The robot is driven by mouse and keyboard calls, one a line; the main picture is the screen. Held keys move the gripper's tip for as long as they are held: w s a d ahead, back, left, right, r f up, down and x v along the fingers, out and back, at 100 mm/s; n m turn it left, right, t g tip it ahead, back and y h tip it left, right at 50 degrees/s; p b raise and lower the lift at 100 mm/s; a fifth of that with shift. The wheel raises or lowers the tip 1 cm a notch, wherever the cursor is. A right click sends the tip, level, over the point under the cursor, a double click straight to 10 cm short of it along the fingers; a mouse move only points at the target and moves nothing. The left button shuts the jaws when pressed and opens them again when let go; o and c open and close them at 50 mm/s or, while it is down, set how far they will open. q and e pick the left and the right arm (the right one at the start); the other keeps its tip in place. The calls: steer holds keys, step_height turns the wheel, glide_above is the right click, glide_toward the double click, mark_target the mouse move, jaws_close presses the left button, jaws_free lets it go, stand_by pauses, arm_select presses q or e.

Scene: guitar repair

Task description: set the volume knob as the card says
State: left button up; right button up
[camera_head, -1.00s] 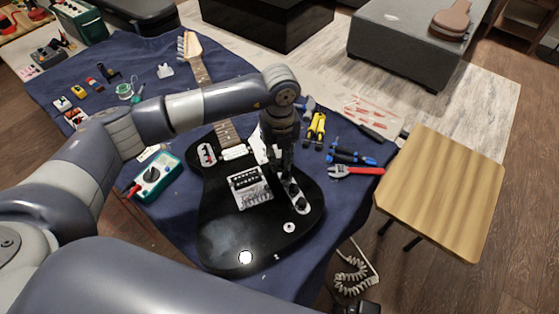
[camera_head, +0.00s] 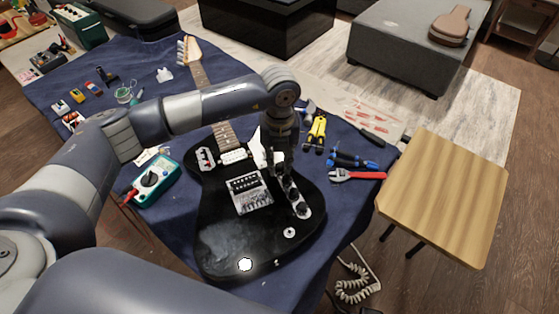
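The black electric guitar (camera_head: 222,232) lies on the blue cloth, its neck pointing to the back. Its row of dark control knobs (camera_head: 293,195) sits on a metal plate right of the bridge (camera_head: 249,192). Which one is the volume knob, and where its pointer stands, is too small to tell. My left gripper (camera_head: 278,168) points down at the upper end of this row, partly covering it. Whether it touches a knob, or how far its fingers are apart, I cannot tell. A pale paper (camera_head: 150,157) lies partly hidden behind my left arm; I cannot read it. My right gripper is out of view.
A green multimeter (camera_head: 152,181) lies left of the guitar. Yellow-handled pliers (camera_head: 316,131), blue-handled pliers (camera_head: 352,160) and a red-handled wrench (camera_head: 358,175) lie to the right. A wooden stool (camera_head: 445,200) stands beyond the cloth. A coiled cable (camera_head: 353,284) hangs in front.

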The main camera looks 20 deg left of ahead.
mark_target(279, 165)
arm_select(q)
steer(key=shift+o, duration=1)
steer(key=shift+r, duration=0.1)
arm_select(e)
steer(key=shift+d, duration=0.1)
arm_select(q)
step_height(279, 165, up, 12)
